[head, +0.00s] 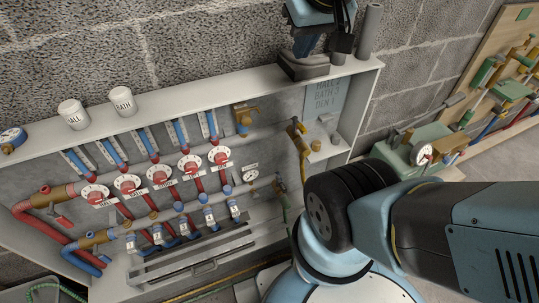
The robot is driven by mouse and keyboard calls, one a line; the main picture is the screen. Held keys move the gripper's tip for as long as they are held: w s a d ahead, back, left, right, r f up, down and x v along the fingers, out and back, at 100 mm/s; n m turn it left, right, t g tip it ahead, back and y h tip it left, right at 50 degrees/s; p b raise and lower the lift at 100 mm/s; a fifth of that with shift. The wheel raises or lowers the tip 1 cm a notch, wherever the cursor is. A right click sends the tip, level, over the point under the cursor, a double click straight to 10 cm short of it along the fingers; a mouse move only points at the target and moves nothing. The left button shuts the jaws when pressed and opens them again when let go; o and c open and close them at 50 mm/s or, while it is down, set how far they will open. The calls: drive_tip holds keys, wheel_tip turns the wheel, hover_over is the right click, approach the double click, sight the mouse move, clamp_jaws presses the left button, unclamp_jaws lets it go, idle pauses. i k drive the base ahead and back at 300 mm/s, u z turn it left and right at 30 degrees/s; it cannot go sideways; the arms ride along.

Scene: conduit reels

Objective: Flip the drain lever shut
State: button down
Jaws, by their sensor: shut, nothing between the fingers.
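A white-framed manifold cabinet (361,101) is fixed to the block wall. At its right end a brass valve with a small lever (297,132) sits on the end of the upper bar. A second end fitting (280,187) sits on the lower bar, with a green hose below it. I cannot tell for sure which carries the drain lever, or its exact position. My gripper (304,47) shows at the top edge, shut and empty, above the cabinet's top right. It is well apart from the end fittings. Its upper part is cut off by the frame.
Several red dials and blue valves fill the cabinet. A green box with a gauge (411,150) and a pegboard (515,50) are at right.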

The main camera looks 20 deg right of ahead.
sight(283, 188)
drive_tip(key=z, duration=0.15)
drive_tip(key=i, duration=0.1)
drive_tip(key=z, duration=0.2)
drive_tip(key=k, duration=1.15)
drive_tip(key=z, duration=0.2)
drive_tip(key=i, duration=0.5)
drive_tip(key=u, duration=0.1)
